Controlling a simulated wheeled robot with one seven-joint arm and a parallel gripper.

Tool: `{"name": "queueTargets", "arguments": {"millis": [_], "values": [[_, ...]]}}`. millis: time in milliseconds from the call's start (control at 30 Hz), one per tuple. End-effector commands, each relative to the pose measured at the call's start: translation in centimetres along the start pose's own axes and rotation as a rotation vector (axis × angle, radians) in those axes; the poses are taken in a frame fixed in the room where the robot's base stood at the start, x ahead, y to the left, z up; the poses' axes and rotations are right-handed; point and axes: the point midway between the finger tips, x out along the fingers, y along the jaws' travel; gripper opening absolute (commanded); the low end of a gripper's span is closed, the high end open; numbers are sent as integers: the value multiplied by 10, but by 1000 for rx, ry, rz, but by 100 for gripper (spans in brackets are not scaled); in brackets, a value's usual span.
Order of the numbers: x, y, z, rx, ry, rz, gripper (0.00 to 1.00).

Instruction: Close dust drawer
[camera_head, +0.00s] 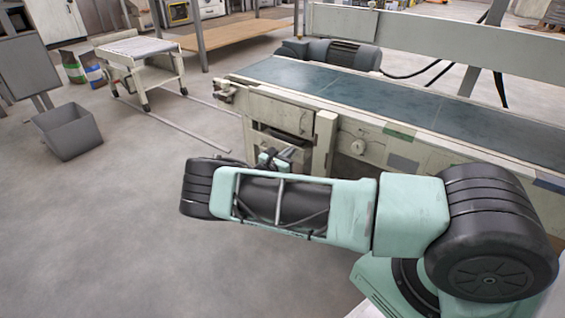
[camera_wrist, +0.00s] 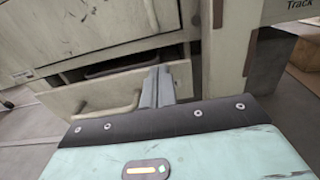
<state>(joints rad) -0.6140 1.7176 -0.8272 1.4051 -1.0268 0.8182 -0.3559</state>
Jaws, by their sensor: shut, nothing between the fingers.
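The dust drawer (camera_wrist: 80,97) shows in the wrist view as a worn cream front panel with a bar handle, low on the machine. It stands out from the body, with a dark gap and part of its inside showing above and behind the panel. My gripper (camera_wrist: 158,80) is shut and empty, its grey fingers at the right end of the drawer front, right of the handle. I cannot tell whether they touch it. In the head view my arm hides most of the gripper and the drawer area under the conveyor's left end.
The cream machine body has an upper panel with a handle (camera_wrist: 90,20) above the drawer. A cream post (camera_wrist: 230,45) stands close on the right. In the head view the conveyor belt (camera_head: 400,103) runs to the right. A grey bin (camera_head: 68,131) stands left; the floor between is clear.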

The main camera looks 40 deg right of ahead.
Motion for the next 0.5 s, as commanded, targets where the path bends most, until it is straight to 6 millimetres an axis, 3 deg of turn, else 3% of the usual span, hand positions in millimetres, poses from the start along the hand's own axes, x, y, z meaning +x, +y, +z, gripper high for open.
{"name": "queueTargets", "arguments": {"millis": [500], "values": [[12, 0, 1, 0, -1, -1, 0]]}}
